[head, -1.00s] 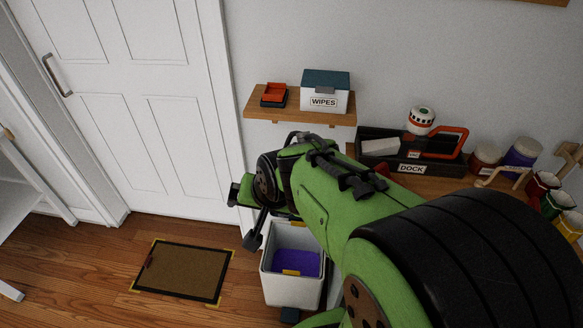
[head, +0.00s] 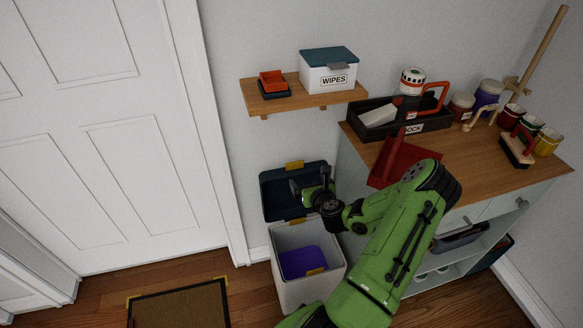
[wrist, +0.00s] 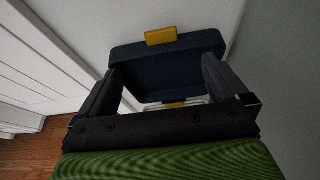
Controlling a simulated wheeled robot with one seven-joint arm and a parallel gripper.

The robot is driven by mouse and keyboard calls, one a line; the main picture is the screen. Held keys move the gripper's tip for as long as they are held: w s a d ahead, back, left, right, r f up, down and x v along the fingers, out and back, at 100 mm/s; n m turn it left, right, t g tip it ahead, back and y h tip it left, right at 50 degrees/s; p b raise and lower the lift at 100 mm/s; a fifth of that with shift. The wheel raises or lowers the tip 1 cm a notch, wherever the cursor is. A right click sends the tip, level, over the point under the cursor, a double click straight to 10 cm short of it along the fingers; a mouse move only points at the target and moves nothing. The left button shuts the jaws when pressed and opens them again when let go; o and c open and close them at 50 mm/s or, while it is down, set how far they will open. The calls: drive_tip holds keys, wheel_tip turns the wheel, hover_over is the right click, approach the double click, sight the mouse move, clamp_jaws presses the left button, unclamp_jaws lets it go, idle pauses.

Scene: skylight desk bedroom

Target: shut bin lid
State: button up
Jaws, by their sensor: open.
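The bin (head: 309,285) is a white box on the floor below the shelf, with a purple inside bottom and a yellow tab on its front rim. Its dark blue lid (head: 283,195) stands open at the back, leaning towards the wall, with a yellow tab on its top edge. In the wrist view the lid (wrist: 170,62) lies straight ahead, past my fingertips. My gripper (head: 309,192) is open and empty, in front of the lid and above the bin's back right part. In the wrist view my gripper's two fingers (wrist: 160,85) frame the lid; I cannot tell if they touch it.
A wooden shelf (head: 300,97) with a wipes box (head: 330,75) is above the lid. To the right, a cabinet (head: 470,165) holds a dock tray (head: 400,120), a red dustpan (head: 400,160) and several jars. A brown mat (head: 182,308) lies on the floor at left, by the white door (head: 110,130).

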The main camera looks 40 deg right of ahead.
sight(296, 164)
drive_tip(key=b+x, duration=0.3)
drive_tip(key=x, duration=1.2)
drive_tip(key=shift+w+d+f, duration=0.1)
drive_tip(key=shift+w+d, duration=0.05)
drive_tip(key=shift+w, duration=0.1)
drive_tip(key=shift+c, duration=0.5)
drive_tip(key=c, duration=1.4)
drive_tip(key=shift+s, duration=0.15)
